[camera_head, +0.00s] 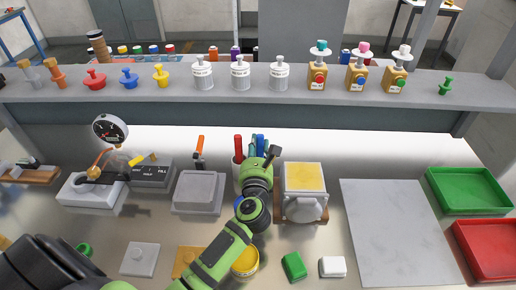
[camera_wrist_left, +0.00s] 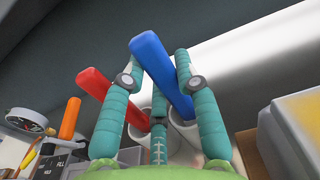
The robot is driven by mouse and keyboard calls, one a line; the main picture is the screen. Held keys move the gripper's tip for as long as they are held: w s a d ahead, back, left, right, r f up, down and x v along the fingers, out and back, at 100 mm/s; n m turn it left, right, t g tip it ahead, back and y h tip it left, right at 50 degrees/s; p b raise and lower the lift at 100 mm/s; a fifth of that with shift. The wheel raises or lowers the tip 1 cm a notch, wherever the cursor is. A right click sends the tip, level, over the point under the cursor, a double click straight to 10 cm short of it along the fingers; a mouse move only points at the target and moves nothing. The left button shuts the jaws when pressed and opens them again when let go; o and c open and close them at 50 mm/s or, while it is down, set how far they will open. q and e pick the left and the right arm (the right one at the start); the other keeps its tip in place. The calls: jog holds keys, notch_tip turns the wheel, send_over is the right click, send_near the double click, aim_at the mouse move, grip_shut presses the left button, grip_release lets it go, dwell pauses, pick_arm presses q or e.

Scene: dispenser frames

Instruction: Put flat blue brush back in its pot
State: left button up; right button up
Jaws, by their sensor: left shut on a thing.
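My left gripper (camera_head: 257,150) reaches over the bench from the lower left and is shut on the blue brush (camera_head: 261,143). In the left wrist view the brush's blue handle (camera_wrist_left: 160,75) leans to the upper left between the teal fingers (camera_wrist_left: 161,62). Its lower end is at the mouth of a white pot (camera_wrist_left: 187,125); I cannot tell how far inside it is, and its bristles are hidden. A red-handled brush (camera_head: 238,145) leans in a white pot (camera_head: 237,178) just left of the gripper. My right gripper is not in view.
A box with a yellow pad (camera_head: 304,176) stands close on the right. A grey block (camera_head: 199,190) and an orange-handled tool (camera_head: 200,146) are left. A yellow jar (camera_head: 245,264) and green block (camera_head: 294,266) are in front. A shelf (camera_head: 330,105) runs behind.

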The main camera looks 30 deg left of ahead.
pick_arm(q)
jog(key=shift+f, duration=0.2)
jog(key=o, duration=1)
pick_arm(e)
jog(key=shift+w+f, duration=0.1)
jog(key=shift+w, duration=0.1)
pick_arm(q)
jog(key=shift+r, duration=0.25)
jog(key=shift+s+d+f, duration=0.15)
jog(key=shift+s+d, duration=0.05)
jog(key=shift+s, duration=0.1)
jog(key=b+v, duration=0.2)
jog(key=v, duration=0.8)
jog(key=shift+s+d+b, duration=0.15)
jog(key=shift+s+b, duration=0.15)
jog(key=shift+b, duration=0.05)
jog(key=shift+s+d, duration=0.15)
jog(key=shift+s, duration=0.2)
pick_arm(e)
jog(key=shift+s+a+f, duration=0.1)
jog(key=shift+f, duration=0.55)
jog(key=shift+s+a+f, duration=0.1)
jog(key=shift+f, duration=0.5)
